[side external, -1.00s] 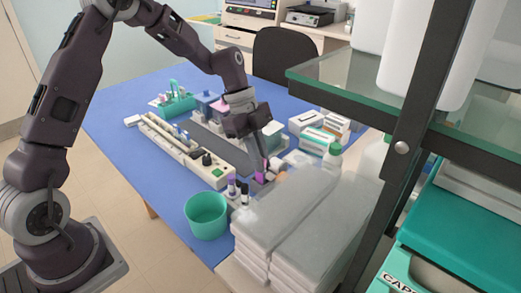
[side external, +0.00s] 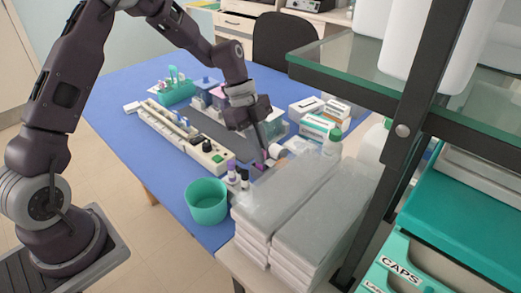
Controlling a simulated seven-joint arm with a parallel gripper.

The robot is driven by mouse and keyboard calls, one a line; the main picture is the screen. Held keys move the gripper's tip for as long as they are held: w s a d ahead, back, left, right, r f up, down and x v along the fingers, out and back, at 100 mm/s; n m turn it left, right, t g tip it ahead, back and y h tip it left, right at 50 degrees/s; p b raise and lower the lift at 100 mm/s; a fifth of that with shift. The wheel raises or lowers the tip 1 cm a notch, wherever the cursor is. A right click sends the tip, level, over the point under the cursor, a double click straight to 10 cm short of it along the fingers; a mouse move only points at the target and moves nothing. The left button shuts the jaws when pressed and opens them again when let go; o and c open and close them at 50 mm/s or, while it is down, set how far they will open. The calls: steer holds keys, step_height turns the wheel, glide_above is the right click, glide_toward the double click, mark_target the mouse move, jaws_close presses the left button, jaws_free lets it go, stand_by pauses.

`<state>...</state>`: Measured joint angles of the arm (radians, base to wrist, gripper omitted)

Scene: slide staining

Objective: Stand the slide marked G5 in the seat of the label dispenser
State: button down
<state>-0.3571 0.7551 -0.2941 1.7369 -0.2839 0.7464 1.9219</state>
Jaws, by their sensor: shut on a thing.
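My gripper (side external: 262,152) points down over the near right part of the blue table, with its fingers shut. A small magenta-purple piece (side external: 262,166) shows at the fingertips. It looks like the end of a stained slide held between them. Its mark is too small to read, so I cannot tell that it is G5. A white roll (side external: 278,152) just right of the fingertips looks like part of the label dispenser. The dispenser's seat is hidden behind the fingers and the grey stacks, and I cannot tell whether the slide touches it.
Purple- and black-capped bottles (side external: 238,177) stand close left of the fingers. A green tub (side external: 206,203) is at the front edge. A long white staining rack (side external: 170,130) lies left; a glass shelf (side external: 340,75) overhangs.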

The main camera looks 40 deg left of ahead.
steer(key=shift+f, duration=0.25)
steer(key=c, duration=1.5)
jaws_free()
steer(key=shift+o, duration=0.2)
steer(key=v, duration=0.7)
steer(key=shift+r, duration=0.1)
